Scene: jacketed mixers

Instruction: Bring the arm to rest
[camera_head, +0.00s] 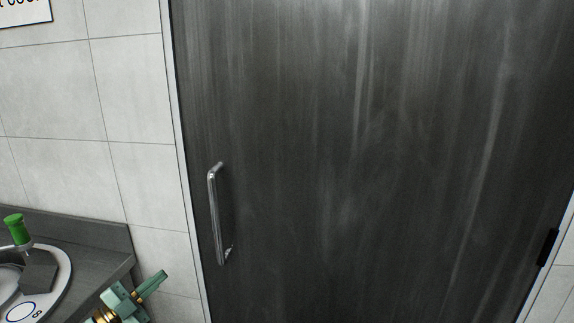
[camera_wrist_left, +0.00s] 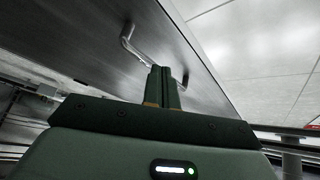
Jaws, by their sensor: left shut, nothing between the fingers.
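My left gripper (camera_head: 153,284) shows at the bottom left of the head view, low beside the counter's end and left of the dark door. Its fingers are shut with nothing between them. In the left wrist view the shut fingers (camera_wrist_left: 162,86) point up toward the door's handle, which appears beyond them; the gripper is apart from the handle in the head view. My right gripper is in neither view.
A dark closed door (camera_head: 370,160) with a metal bar handle (camera_head: 217,215) fills most of the head view. A dark counter (camera_head: 95,245) with a mixer (camera_head: 62,280) and a green knob (camera_head: 16,229) stands at left. Pale tiled wall (camera_head: 130,90) lies between.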

